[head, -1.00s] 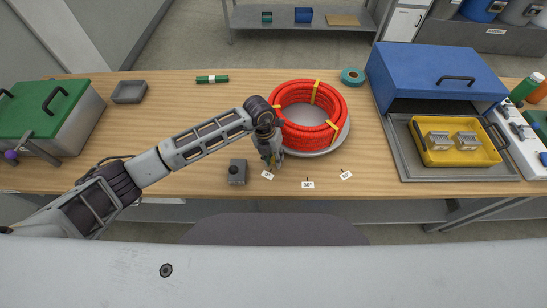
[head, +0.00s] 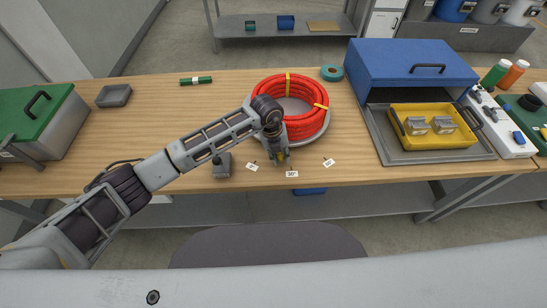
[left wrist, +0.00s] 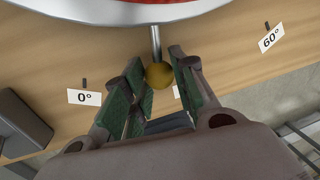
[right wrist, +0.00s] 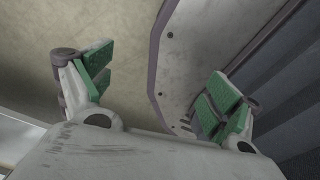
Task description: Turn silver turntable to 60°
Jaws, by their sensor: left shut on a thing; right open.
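The silver turntable (head: 318,138) carries a coil of red corrugated conduit (head: 303,128) with yellow tape strips. In the left wrist view its silver rim (left wrist: 100,14) has a thin rod ending in a brass knob (left wrist: 159,75). My left gripper (head: 281,158) is shut on this knob, with its green-padded fingers (left wrist: 158,82) on both sides. The knob stands between the 0° label (left wrist: 84,97) and the 60° label (left wrist: 270,39), just short of the 30° label (head: 291,174), which the fingers partly hide. My right gripper (right wrist: 160,82) is open and empty, away from the turntable.
A small grey box (head: 221,166) stands left of the 0° label. Teal tape (head: 332,73) lies behind the turntable. A blue-lidded box (head: 410,65) and yellow tray (head: 432,142) stand at the right. The table's front edge is close to the labels.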

